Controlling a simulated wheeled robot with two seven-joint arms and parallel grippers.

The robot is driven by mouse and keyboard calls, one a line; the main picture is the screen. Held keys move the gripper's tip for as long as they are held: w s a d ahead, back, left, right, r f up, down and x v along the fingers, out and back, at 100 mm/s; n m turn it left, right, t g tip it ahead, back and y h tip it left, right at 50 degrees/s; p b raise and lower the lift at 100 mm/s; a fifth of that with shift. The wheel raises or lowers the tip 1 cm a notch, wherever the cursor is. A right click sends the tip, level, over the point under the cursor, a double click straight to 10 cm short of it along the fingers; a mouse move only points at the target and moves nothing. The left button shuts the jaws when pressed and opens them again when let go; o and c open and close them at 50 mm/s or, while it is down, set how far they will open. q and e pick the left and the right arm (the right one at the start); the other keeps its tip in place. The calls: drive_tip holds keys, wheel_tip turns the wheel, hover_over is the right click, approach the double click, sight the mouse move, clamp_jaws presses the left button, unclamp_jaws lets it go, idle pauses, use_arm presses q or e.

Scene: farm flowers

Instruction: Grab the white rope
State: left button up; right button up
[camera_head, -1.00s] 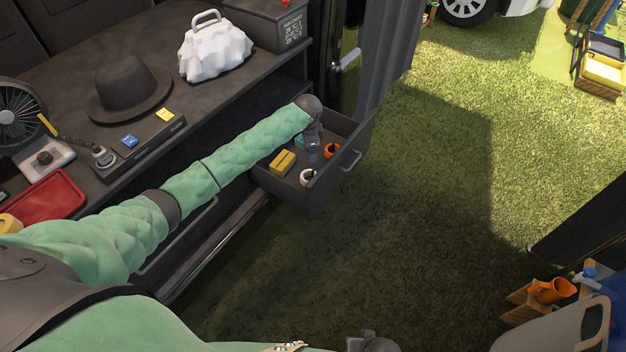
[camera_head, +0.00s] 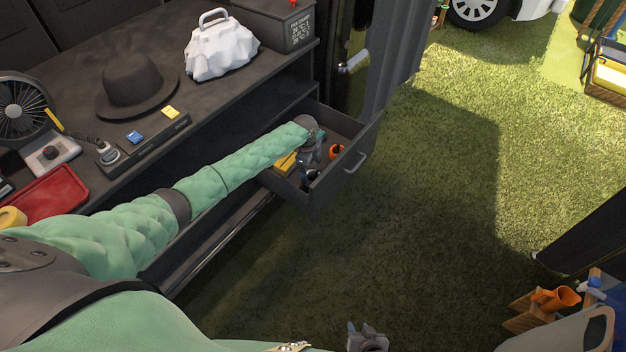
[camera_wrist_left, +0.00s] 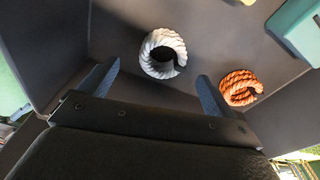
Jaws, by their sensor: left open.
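The white rope (camera_wrist_left: 150,50) is a small coil lying on the floor of the open drawer (camera_head: 353,168). In the left wrist view it lies just beyond and between the two fingertips of my left gripper (camera_wrist_left: 159,74), which is open and empty. In the head view my left gripper (camera_head: 309,170) reaches down into the drawer and mostly hides the white rope. My right gripper (camera_head: 366,338) is at the bottom edge of the head view, away from the drawer; its jaw opening is unclear.
An orange rope coil (camera_wrist_left: 240,88) lies right of the white one, close to the right finger. A yellow item (camera_head: 285,162) and a teal item (camera_wrist_left: 300,27) are also in the drawer. The drawer walls stand close around the gripper. A bench with a hat (camera_head: 134,80) is behind.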

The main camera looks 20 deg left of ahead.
sight(313, 176)
use_arm(q)
drive_tip(key=f, duration=0.5)
drive_tip(key=shift+w+d+f, duration=0.15)
drive_tip(key=shift+d+f, duration=0.1)
drive_tip(key=shift+f, duration=0.05)
drive_tip(key=c, duration=1.2)
